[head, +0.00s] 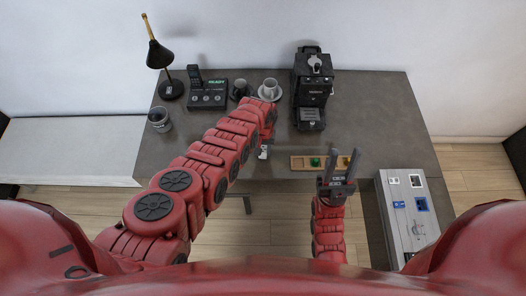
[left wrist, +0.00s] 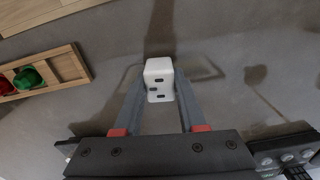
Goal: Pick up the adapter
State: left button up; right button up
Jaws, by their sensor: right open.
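The adapter (left wrist: 159,81) is a small white block with dark slots on its face. In the left wrist view it sits between the two fingertips of my left gripper (left wrist: 160,92), with a grey finger against each side. In the head view the adapter (head: 263,152) shows as a small white piece near the front of the grey desk, below the end of my left arm; the left gripper (head: 265,145) is mostly hidden there by the arm. My right gripper (head: 340,165) is open and empty, in front of the wooden tray.
A wooden tray (head: 301,163) with green and red pieces lies right of the adapter. A coffee machine (head: 312,90), cup (head: 269,88), phone (head: 207,93), lamp (head: 158,55) and dark glass (head: 160,119) stand behind. A grey case (head: 407,222) is at right. The desk's right part is clear.

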pick_arm(q)
grip_shut()
jog(key=shift+r, duration=0.1)
